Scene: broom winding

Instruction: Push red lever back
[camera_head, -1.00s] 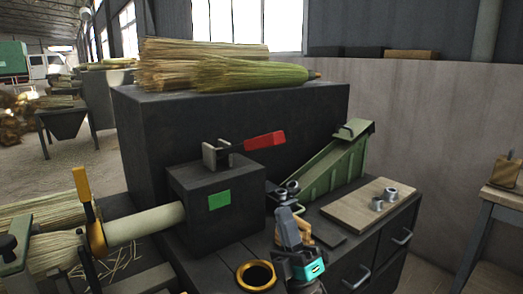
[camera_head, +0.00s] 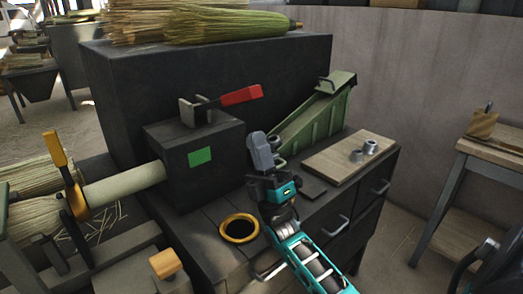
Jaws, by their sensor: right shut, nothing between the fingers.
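The red lever (camera_head: 240,95) lies nearly level on top of the dark machine block (camera_head: 193,161), its red handle pointing right from a grey bracket (camera_head: 194,112). My right gripper (camera_head: 261,146) is shut and empty, raised over the bench to the right of the block and below the lever's handle. It is apart from the lever. The block carries a green square (camera_head: 200,157) on its front. My left gripper is not seen.
A brass-rimmed hole (camera_head: 239,228) is in the bench top. A green chute (camera_head: 316,117) stands behind my right gripper. A wooden board (camera_head: 349,157) with metal rings lies right. A yellow-handled lever (camera_head: 54,149) and broom handle (camera_head: 124,186) are left.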

